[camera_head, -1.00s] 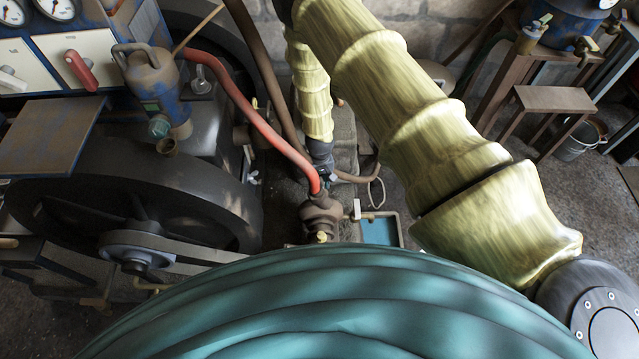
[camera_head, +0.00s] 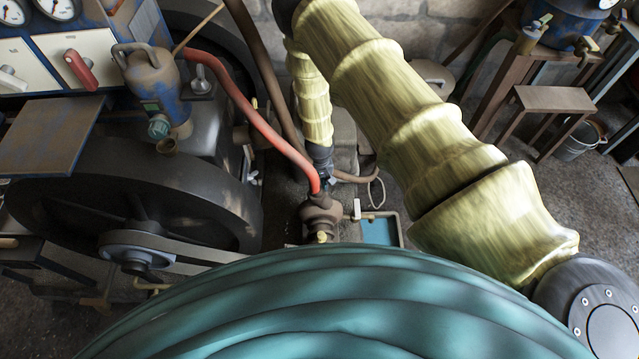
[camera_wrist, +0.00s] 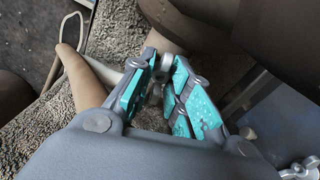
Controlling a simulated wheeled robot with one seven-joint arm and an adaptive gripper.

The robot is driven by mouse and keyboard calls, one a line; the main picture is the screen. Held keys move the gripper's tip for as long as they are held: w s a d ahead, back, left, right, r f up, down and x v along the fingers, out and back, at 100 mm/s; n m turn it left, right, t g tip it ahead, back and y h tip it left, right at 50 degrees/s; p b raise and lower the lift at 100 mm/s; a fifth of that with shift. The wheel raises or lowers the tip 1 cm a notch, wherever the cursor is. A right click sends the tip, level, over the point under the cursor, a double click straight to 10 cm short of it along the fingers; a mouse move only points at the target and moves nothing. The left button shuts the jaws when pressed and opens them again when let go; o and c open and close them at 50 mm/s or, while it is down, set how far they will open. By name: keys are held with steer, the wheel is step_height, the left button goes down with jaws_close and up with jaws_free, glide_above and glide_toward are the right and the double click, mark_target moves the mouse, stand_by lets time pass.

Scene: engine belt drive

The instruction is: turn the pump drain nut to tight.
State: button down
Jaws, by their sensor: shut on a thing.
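In the wrist view my gripper (camera_wrist: 163,76) has its teal-padded fingers closed around a small grey metal piece, which appears to be the pump drain nut (camera_wrist: 166,61). The fingertips hide part of it, and its turn angle cannot be read. In the head view the rusty brown pump (camera_head: 322,215) stands at the centre, with a red hose running down to it. My gripper (camera_head: 326,178) is a small dark shape at the pump's top, partly hidden by the hose end. The nut cannot be made out there.
The red hose (camera_head: 245,117) passes close to my gripper. A flywheel (camera_head: 190,190) and belt stand left of the pump. A blue-filled tray (camera_head: 379,231) lies to its right. In the wrist view a tan hose (camera_wrist: 80,75) runs left of the fingers, with large brown bodies at upper right.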

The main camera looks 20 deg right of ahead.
steer(key=shift+m, duration=1.4)
steer(key=c, duration=1.6)
jaws_free()
steer(key=shift+o, duration=0.2)
steer(key=shift+r, duration=0.15)
step_height(320, 180, up, 12)
